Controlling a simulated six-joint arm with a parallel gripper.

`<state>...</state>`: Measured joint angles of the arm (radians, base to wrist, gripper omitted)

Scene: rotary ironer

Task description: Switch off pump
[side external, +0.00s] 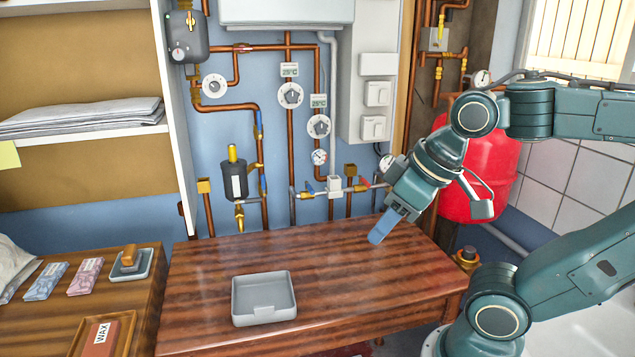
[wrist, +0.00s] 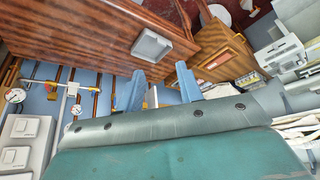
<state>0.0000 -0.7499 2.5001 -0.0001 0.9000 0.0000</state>
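No part in view carries a readable pump label. A dark grey unit with a small dial (side external: 187,37), possibly the pump, sits on the copper pipes at the upper left. Two white rocker switches, an upper one (side external: 377,94) and a lower one (side external: 373,128), are on the white wall panel; they also show at the left edge of the wrist view (wrist: 20,127). I cannot read their positions. My gripper (side external: 385,226) points down above the back right of the wooden table, below and in front of the panel. In the wrist view its blue fingers (wrist: 158,88) are apart and empty.
A grey open tray (side external: 264,318) sits on the wooden table (side external: 340,270). Pipes with dials and valves (side external: 334,187) line the blue wall behind. A red tank (side external: 478,190) stands behind my arm. A side table (side external: 60,310) holds packets and a wax box.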

